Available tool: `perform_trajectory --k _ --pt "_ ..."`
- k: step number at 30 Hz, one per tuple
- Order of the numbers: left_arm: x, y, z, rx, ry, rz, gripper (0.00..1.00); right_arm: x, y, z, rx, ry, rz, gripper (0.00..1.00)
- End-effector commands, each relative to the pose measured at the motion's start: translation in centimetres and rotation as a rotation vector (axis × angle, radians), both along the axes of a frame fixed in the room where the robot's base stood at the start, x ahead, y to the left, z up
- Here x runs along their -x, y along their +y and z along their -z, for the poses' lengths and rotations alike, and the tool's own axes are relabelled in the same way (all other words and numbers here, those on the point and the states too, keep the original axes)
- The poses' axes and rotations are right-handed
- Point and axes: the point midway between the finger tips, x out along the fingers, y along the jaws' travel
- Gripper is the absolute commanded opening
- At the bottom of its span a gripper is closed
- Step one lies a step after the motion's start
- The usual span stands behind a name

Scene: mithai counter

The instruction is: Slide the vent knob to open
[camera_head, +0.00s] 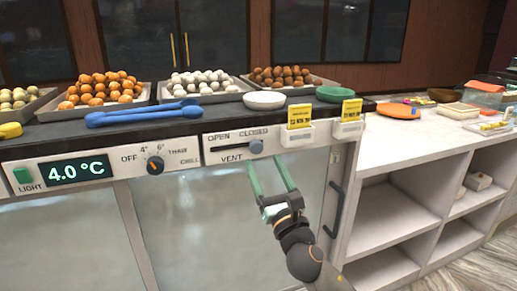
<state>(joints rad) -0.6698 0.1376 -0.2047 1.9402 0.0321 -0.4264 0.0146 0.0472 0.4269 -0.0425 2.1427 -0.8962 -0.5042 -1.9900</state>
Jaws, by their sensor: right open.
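The vent knob (256,147) is a small grey-blue slider at the right end of a dark slot, under the word CLOSED on the white control panel (205,151). The word OPEN stands at the slot's left end. My right gripper (267,172) has two long green fingers pointing up toward the panel. Its fingers are spread, with nothing seen between them. The left fingertip is just below the knob and the right one is to its right; I cannot tell whether either touches the panel. My left gripper does not show.
The panel also bears a temperature dial (155,164), a green light button (23,175) and a display. Blue tongs (145,114), a white bowl (264,100) and trays of sweets stand on the counter above. A dark door handle (334,208) juts out at right.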

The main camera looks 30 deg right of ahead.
Motion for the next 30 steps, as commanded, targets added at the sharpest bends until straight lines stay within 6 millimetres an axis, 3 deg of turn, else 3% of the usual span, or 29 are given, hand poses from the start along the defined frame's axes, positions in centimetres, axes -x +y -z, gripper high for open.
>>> perform_trajectory --k 9,21,30 --pt "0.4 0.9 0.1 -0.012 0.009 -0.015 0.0 -3.8 -0.9 -1.6 0.0 0.0 0.0 0.71" --pt "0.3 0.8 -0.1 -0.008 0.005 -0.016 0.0 -4.4 -1.0 -1.8 -0.002 0.001 -0.002 0.71" --pt "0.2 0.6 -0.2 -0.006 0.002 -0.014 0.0 -4.4 -1.0 -1.8 -0.002 0.001 -0.002 0.38"
